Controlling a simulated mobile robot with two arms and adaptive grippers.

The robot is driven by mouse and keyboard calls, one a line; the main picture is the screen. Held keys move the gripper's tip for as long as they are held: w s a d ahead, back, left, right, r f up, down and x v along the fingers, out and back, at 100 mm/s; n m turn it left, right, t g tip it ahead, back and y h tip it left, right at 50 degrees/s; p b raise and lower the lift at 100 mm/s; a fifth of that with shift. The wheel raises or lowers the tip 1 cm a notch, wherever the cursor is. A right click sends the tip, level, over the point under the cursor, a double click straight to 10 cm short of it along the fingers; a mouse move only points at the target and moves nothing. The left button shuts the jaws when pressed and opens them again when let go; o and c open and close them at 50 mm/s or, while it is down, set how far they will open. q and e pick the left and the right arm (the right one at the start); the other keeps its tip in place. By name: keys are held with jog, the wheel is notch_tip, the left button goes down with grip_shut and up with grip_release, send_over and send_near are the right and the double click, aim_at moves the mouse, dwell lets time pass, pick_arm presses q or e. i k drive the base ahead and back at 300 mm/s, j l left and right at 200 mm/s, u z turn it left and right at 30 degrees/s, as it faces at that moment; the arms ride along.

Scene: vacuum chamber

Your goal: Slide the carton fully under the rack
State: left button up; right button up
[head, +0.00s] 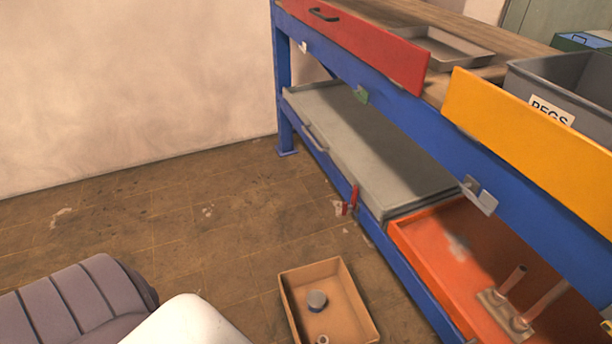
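The carton (345,312) is an open, shallow tan box on the brown floor at the bottom centre of the head view. It holds a small round grey-topped item (317,300) and a small pale ring (323,340). The carton's near edge is cut off by the frame. The rack (285,95) is a blue-framed bench with a low shelf level, running from upper left to lower right. The carton is on the floor in front of the rack, apart from its lower blue rail. Neither of my grippers shows.
A grey shelf panel (375,160) and an orange tray (440,250) with metal pipe pieces sit low in the rack. A red clip (350,201) hangs at its front rail. Open floor (180,220) extends left of the carton. A grey ribbed object (70,310) is at lower left.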

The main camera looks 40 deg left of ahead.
aim_at(346, 319)
jog(key=k+l+u, duration=0.1)
jog(key=u, duration=0.25)
jog(key=k+l+u, duration=0.1)
jog(key=u, duration=0.2)
jog(key=k+u, duration=0.1)
jog(key=u, duration=0.25)
